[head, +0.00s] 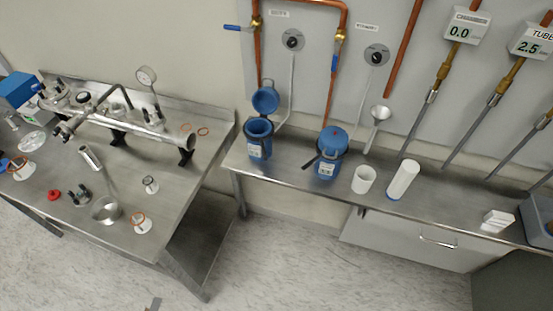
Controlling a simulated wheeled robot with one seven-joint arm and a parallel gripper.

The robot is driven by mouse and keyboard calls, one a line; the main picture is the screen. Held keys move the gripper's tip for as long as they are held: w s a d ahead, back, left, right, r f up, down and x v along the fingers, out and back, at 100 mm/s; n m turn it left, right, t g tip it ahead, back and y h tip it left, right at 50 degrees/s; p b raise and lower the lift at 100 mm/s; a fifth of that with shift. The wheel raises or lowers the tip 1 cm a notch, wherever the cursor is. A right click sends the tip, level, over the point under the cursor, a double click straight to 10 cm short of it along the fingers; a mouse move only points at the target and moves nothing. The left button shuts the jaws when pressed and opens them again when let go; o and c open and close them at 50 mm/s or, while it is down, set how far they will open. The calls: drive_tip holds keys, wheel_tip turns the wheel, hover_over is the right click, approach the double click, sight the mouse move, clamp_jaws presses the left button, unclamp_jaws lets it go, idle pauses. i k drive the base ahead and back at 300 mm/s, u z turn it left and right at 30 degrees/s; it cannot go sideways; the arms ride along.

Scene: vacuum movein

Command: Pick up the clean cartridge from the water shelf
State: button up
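A white cylinder with a blue band at its lower end, which looks like the clean cartridge (404,179), stands on the steel shelf (445,209) along the wall, leaning in the picture. Nothing touches it. A shorter white open cup (363,181) stands just to its left. Farther left are a blue housing with a closed top (331,155) and a blue housing with an open top (258,140). No part of my gripper can be made out.
A steel table (165,215) at left holds a metal tube assembly (130,122) and several small parts. A white block (496,221) and a grey bin (538,222) sit at the shelf's right. A funnel (378,118) and pipes are at the wall. The floor in front is mostly clear.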

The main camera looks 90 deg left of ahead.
sight(409, 168)
drive_tip(key=i, duration=0.45)
drive_tip(key=u, duration=3.6)
